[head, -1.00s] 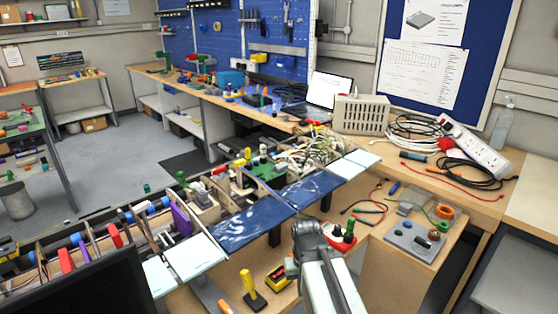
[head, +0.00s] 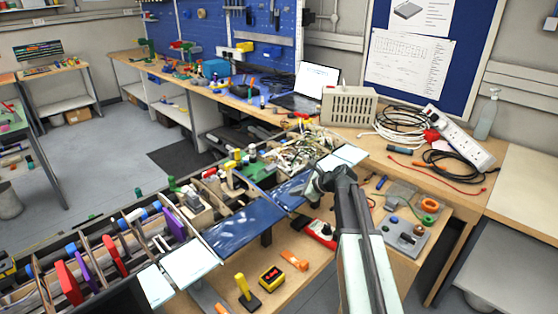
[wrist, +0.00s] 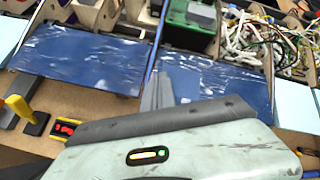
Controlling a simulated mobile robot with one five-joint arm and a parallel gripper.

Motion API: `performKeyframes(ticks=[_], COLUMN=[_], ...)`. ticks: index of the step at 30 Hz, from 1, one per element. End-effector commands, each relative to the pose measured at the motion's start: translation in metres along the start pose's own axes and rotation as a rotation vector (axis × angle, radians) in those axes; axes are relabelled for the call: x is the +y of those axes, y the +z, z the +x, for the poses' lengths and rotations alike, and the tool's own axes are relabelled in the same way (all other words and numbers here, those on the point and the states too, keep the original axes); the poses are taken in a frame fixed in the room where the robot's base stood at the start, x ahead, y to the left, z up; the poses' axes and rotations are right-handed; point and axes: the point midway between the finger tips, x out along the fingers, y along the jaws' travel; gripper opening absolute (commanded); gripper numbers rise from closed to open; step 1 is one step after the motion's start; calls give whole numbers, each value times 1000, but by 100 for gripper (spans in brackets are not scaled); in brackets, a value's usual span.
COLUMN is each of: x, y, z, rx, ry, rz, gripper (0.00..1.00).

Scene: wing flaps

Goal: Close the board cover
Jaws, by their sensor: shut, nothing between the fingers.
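Two blue flaps lie folded open along the near side of the long compartmented wing box: a larger left flap (head: 243,229) and a right flap (head: 288,191). I cannot tell which one is the board cover. A green board (wrist: 190,22) sits in the compartment behind the right flap in the wrist view. My gripper (wrist: 159,88) is shut and empty, over the left part of the right flap (wrist: 222,82), near the gap between the two blue flaps. In the head view my gripper (head: 311,187) and arm hide part of that flap. Contact is unclear.
Pale flaps lie open at the right (head: 347,155) and left (head: 190,263) ends of the row. A yellow-handled tool (head: 243,286), a yellow meter (head: 271,277) and a red tool (head: 320,232) lie on the near bench. Bundled wires (head: 290,152) fill the right compartment.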

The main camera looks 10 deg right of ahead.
Motion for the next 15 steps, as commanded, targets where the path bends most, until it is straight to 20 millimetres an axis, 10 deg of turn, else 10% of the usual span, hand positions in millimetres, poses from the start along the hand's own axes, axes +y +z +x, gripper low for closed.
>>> performKeyframes(ticks=[5,15], x=[-66,-72], y=[17,17], z=[-22,-2], rx=[-129,-149], ry=[-94,-100], rz=[382,437], gripper=[0,0])
